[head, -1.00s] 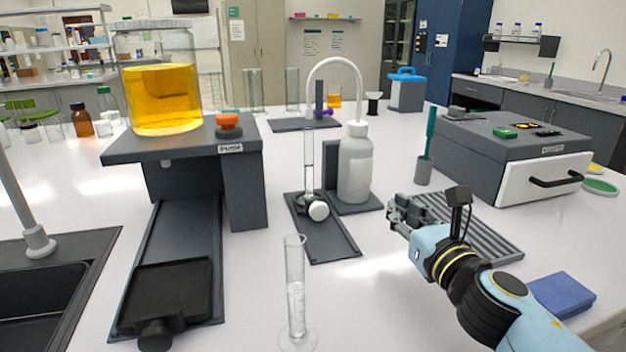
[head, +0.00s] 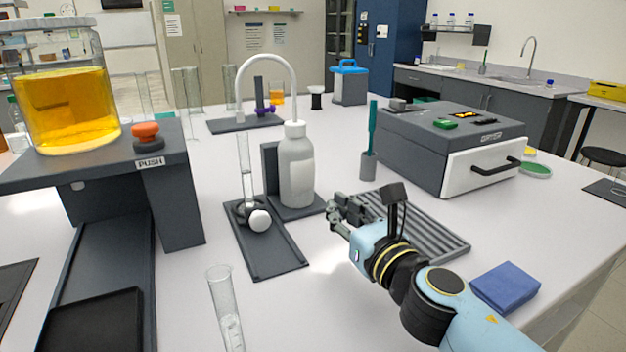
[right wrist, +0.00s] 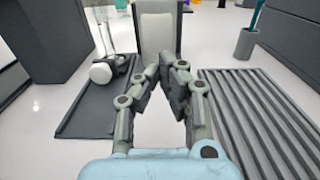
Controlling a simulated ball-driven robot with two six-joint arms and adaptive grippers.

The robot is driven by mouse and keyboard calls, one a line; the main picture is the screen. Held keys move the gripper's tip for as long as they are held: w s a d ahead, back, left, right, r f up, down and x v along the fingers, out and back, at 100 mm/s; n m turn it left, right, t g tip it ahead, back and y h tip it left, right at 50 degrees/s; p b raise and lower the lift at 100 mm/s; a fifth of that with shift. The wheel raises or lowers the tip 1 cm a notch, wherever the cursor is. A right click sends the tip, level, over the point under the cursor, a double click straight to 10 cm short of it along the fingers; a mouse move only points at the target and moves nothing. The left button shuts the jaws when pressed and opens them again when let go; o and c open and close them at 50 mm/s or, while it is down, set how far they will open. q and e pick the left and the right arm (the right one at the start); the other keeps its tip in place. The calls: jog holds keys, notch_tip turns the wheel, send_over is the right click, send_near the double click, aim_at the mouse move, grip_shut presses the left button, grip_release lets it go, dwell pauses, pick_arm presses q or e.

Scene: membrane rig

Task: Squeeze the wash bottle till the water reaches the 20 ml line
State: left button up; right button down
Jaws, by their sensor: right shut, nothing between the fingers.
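The white wash bottle (head: 297,172) stands upright against a dark holder, its curved spout (head: 268,60) arching left over a narrow glass tube (head: 245,160). The tube stands on a dark tray with a white round knob (head: 259,220). Its water level and marks are too small to read. My right gripper (head: 334,212) is in front of the bottle and to its right, apart from it. In the right wrist view the shut, empty fingers (right wrist: 172,66) point at the bottle (right wrist: 157,28), which is partly cut off. My left gripper is not in view.
A ribbed grey rack (head: 430,238) lies right of my gripper, with a blue block (head: 506,287) nearer. A glass cylinder (head: 224,305) stands at the front. A stand with an amber jar (head: 68,105) is left; a drawer unit (head: 450,145) is right.

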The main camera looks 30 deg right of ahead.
aim_at(308, 175)
jog(key=w, duration=0.9)
jog(key=shift+w+d, duration=0.25)
jog(key=shift+d, duration=0.05)
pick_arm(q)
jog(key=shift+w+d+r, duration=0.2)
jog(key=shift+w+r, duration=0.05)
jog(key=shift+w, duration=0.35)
pick_arm(e)
jog(key=shift+w, duration=0.4)
jog(key=shift+w+d, duration=0.1)
jog(key=shift+w, duration=0.65)
jog(key=shift+r, duration=0.25)
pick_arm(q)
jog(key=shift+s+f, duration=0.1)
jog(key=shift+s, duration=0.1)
pick_arm(e)
jog(key=shift+w, duration=0.15)
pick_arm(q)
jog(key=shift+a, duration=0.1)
